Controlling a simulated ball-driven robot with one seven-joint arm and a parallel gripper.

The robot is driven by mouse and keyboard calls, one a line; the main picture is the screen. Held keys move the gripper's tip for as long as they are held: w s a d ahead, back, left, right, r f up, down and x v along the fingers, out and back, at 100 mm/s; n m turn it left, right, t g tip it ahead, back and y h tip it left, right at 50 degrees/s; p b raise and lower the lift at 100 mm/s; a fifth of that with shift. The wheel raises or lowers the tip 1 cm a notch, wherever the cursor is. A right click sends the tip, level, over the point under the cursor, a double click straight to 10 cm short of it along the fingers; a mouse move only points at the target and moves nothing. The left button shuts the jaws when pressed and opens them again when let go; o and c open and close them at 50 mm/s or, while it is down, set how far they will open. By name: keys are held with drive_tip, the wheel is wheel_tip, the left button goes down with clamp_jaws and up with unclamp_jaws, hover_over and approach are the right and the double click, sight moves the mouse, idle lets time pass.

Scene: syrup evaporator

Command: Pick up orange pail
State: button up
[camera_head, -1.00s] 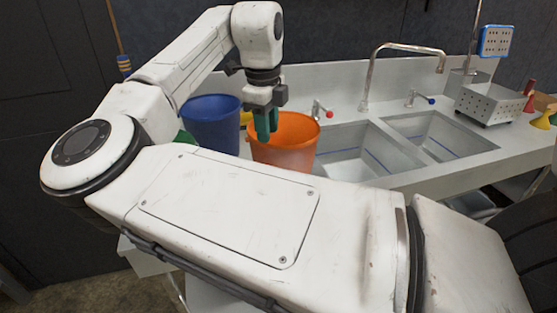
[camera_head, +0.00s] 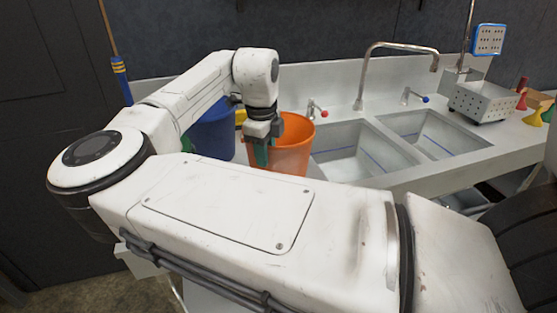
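The orange pail (camera_head: 293,152) stands upright on the counter, left of the sinks, its open top facing up. My gripper (camera_head: 262,155) points down at the pail's left near side, with its dark green fingers low against the rim and wall. One finger shows in front of the wall. The gripper's body and fingers hide the left part of the rim, and I cannot see whether the other finger is inside the pail or whether they touch it. My forearm hides the pail's base.
A blue bucket (camera_head: 213,132) stands close on the left, partly behind my arm, with a yellow thing (camera_head: 241,117) between. The double sink (camera_head: 362,150) with a tall faucet (camera_head: 361,80) lies to the right. A perforated metal box (camera_head: 482,101) and small coloured cones stand further right.

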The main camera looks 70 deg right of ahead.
clamp_jaws()
idle(1.2)
